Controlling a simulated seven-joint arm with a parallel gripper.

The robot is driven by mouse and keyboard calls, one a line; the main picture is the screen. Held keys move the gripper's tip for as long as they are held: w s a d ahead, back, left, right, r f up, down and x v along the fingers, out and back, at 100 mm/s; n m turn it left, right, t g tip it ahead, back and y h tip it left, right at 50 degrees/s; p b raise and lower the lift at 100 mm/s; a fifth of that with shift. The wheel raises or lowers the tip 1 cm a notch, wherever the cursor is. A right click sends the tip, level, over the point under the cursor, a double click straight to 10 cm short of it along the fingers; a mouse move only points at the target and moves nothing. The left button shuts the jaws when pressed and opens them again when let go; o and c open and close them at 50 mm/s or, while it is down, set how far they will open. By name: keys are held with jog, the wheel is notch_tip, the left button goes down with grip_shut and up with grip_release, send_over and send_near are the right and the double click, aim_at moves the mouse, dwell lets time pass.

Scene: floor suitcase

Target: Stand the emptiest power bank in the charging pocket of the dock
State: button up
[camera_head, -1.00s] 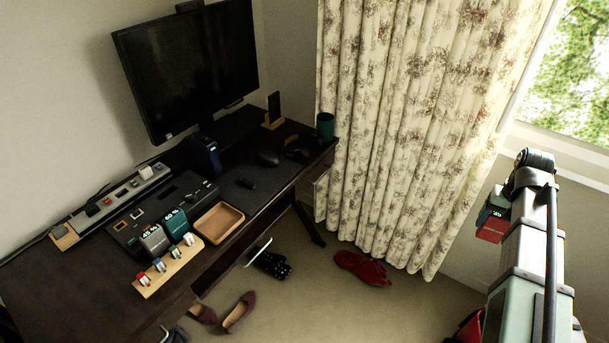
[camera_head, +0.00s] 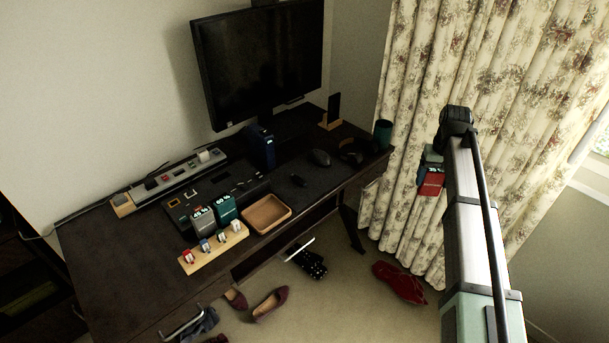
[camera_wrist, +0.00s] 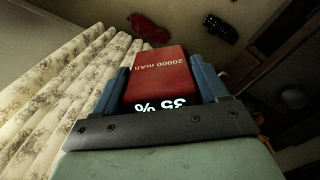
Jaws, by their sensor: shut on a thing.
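My gripper (camera_head: 431,168) is raised in front of the curtain, shut on a red power bank (camera_head: 431,183). In the wrist view the red power bank (camera_wrist: 158,74) reads "20000 mAh" and "35 %" and sits between the two blue fingers. On the desk stand a grey power bank (camera_head: 202,222) marked 45 % and a teal power bank (camera_head: 225,208) marked 60 %. They stand at the front of the dark dock (camera_head: 249,186). I cannot make out which opening in the dock is the charging pocket.
A wooden tray (camera_head: 267,214) and a wooden strip with small colored pieces (camera_head: 214,248) lie along the desk's front edge. A power strip (camera_head: 170,181), a dark blue upright object (camera_head: 261,147) and a monitor (camera_head: 258,67) are behind. Shoes lie on the floor.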

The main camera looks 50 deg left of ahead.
jog(key=s+a+n, duration=0.1)
jog(key=s+a, duration=0.2)
jog(key=a, duration=0.6)
jog(key=s+a+n, duration=0.2)
jog(key=a, duration=0.6)
jog(key=s+a+r+n, duration=0.1)
jog(key=s+a+n, duration=0.2)
jog(key=s+a, duration=1)
jog(key=s+a+r+n, duration=0.1)
jog(key=s+a+n, duration=0.1)
jog(key=s+a, duration=1.1)
jog(key=s+a+n, duration=0.2)
jog(key=s+a, duration=0.7)
jog(key=a, duration=0.3)
jog(key=shift+w+a+f, duration=0.1)
jog(key=shift+f, duration=2.35)
jog(key=shift+w+a+f, duration=0.1)
jog(key=shift+f, duration=2.35)
jog(key=shift+f, duration=0.1)
jog(key=o, duration=1.2)
